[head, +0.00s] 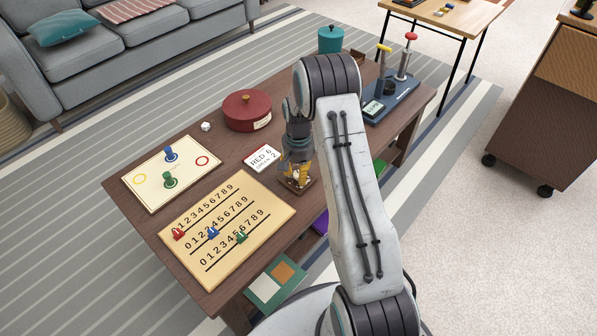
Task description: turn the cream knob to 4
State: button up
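My gripper (296,177) points down in the head view, low over a small brown square block (307,187) near the front edge of the dark wooden table. A small cream-coloured part (294,188), possibly the cream knob, shows at the fingertips on top of this block. The fingers hide most of it. I cannot tell whether they grip it or are only around it. No dial numbers or pointer can be read on the block.
A card reading RED 6 (262,158) lies left of the block. A numbered board (226,265) with coloured sliders, a cream board with pegs (150,187), a red round pot (247,111) and a blue stand with levers (401,101) share the table (222,158).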

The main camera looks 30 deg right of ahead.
jog(key=o, duration=0.4)
jog(key=shift+o, duration=0.2)
notch_tip(320, 180, up, 12)
dwell(0.5)
dwell(0.5)
notch_tip(320, 180, up, 11)
jog(key=n+p, duration=0.1)
jog(key=p, duration=0.5)
send_over(298, 174)
jog(key=s+a, duration=0.2)
jog(key=s, duration=0.1)
jog(key=s+a+r+n+t+p, duration=0.1)
jog(key=s+a+r+p, duration=0.15)
jog(key=r, duration=0.45)
jog(key=s+a+r+n+p, duration=0.1)
jog(key=s+r+p, duration=0.3)
jog(key=r, duration=0.2)
jog(key=s+a+r+n+t+p, duration=0.1)
jog(key=s+a+r+n+p, duration=0.1)
jog(key=s+r+p, duration=0.6)
jog(key=s+a+r+n+t+p, duration=0.1)
jog(key=s+a+r+n+p, duration=0.1)
jog(key=s+r+p, duration=0.5)
jog(key=s+r, duration=0.3)
jog(key=shift+s+a+n+p, duration=0.2)
jog(key=shift+a+n+p, duration=0.1)
jog(key=shift+p, duration=0.1)
